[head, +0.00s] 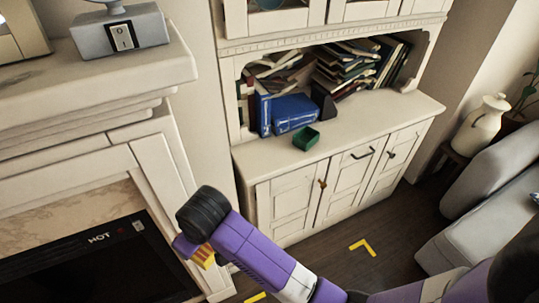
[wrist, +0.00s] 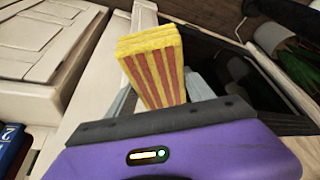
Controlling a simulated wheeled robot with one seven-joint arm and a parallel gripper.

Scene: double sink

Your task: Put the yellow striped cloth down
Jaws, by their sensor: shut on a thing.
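The yellow striped cloth (wrist: 152,68) is a folded, block-like bundle, yellow with red stripes. In the wrist view it stands up from between the grey fingers of my gripper (wrist: 160,98), which is shut on it. In the head view a small part of the cloth (head: 203,256) shows below the black wrist joint of my purple arm, in front of the fireplace. My gripper's fingers are mostly hidden there. The cloth is held in the air, apart from any surface that I can make out.
A white cabinet (head: 330,185) with books and a small green box (head: 306,138) stands behind my arm. The fireplace (head: 95,255) is at the left, under a mantel (head: 100,75). A grey sofa (head: 485,200) is at the right. Yellow marks (head: 362,247) lie on the dark floor.

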